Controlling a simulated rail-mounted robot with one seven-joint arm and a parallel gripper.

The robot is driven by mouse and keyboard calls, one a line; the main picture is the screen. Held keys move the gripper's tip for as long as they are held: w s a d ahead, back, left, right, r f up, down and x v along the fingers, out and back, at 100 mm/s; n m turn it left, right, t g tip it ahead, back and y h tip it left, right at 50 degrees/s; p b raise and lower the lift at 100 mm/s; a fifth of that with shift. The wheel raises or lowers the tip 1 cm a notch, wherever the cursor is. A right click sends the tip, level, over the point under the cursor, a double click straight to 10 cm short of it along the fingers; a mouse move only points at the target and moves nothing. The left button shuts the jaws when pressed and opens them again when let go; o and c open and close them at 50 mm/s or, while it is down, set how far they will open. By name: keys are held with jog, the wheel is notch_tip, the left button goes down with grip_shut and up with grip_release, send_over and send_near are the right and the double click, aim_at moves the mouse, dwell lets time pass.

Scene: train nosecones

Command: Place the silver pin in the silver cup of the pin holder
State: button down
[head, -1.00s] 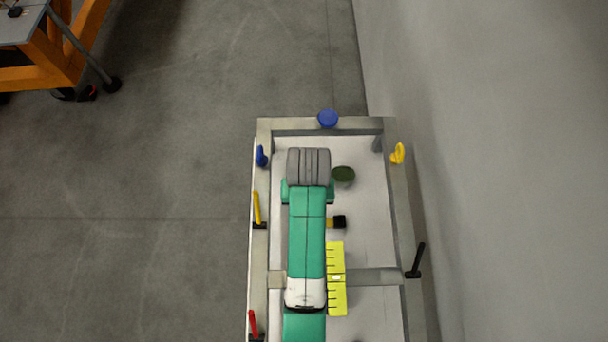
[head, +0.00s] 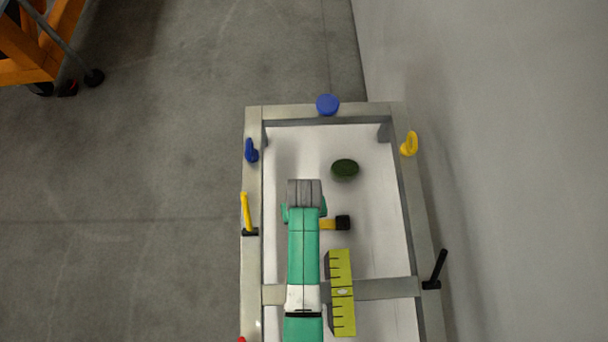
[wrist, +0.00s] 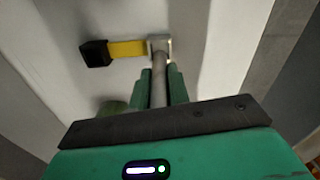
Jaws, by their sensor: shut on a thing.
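My gripper (wrist: 160,85) has green fingers closed around the silver pin (wrist: 159,66), a grey rod. In the wrist view the pin's far end overlaps a silver square part (wrist: 160,43), likely the silver cup; I cannot tell whether the pin is inside it or only in front of it. A yellow bar (wrist: 127,49) runs left from that part to a black block (wrist: 95,54). In the head view the yellow bar (head: 328,224) and black block (head: 343,223) show just right of my arm.
A metal frame (head: 290,112) surrounds a white surface (head: 300,150). A dark green disc (head: 345,169) lies beyond the black block, and a yellow-green marked block (head: 341,293) stands right of my arm. Blue, yellow and black fittings line the frame. A wall is at right.

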jog(key=shift+w+f+b, duration=0.1)
jog(key=shift+f+b, duration=0.25)
jog(key=shift+f, duration=1.8)
jog(key=shift+f, duration=0.1)
jog(key=shift+f, duration=0.15)
jog(key=c, duration=1.3)
grip_release()
notch_tip(320, 180, up, 12)
jog(key=shift+r+p, duration=0.25)
jog(key=shift+p, duration=0.65)
